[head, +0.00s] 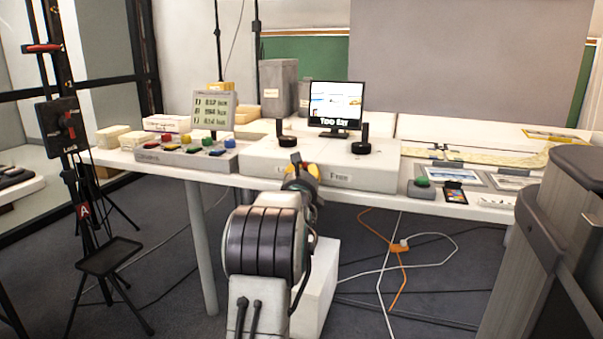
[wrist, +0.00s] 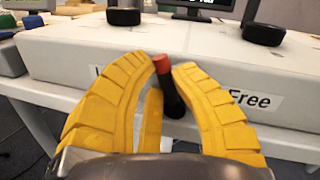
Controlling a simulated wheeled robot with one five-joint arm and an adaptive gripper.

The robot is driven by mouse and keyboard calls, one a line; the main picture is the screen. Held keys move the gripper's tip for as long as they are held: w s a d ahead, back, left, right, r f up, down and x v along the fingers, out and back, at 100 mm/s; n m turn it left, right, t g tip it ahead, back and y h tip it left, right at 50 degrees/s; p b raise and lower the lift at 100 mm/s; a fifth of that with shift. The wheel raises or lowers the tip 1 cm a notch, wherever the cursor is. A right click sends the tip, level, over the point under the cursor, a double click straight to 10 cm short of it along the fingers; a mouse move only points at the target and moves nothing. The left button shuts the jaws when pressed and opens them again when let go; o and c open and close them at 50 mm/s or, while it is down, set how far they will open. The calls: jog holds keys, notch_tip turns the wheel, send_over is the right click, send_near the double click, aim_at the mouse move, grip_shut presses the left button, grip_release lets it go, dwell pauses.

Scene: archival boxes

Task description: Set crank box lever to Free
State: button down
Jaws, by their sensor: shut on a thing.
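The white crank box (head: 370,178) sits on the table with two black cranks on top. Its front carries a "Free" label (head: 341,178) on the right and a mostly hidden label starting with "L" on the left. In the wrist view the black lever (wrist: 172,97) with a red tip stands out from the front, between the labels, left of "Free" (wrist: 250,101). My gripper (wrist: 166,72) has its yellow fingers around the lever and is shut on it.
A monitor (head: 336,105) stands behind the box. Left of it are a button panel (head: 180,155) and a small display (head: 213,110). A green button (head: 422,182) and framed pictures lie to the right. A tripod stands left; a grey cabinet (head: 570,220) stands close at right.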

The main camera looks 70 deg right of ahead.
jog(key=shift+s+r+m, duration=0.15)
jog(key=shift+s+m, duration=0.15)
jog(key=shift+m, duration=0.6)
jog(key=c, duration=1.3)
grip_release()
jog(key=shift+c, duration=0.2)
jog(key=shift+a, duration=0.1)
jog(key=v, duration=1.1)
jog(key=shift+a, duration=0.35)
jog(key=shift+f, duration=0.25)
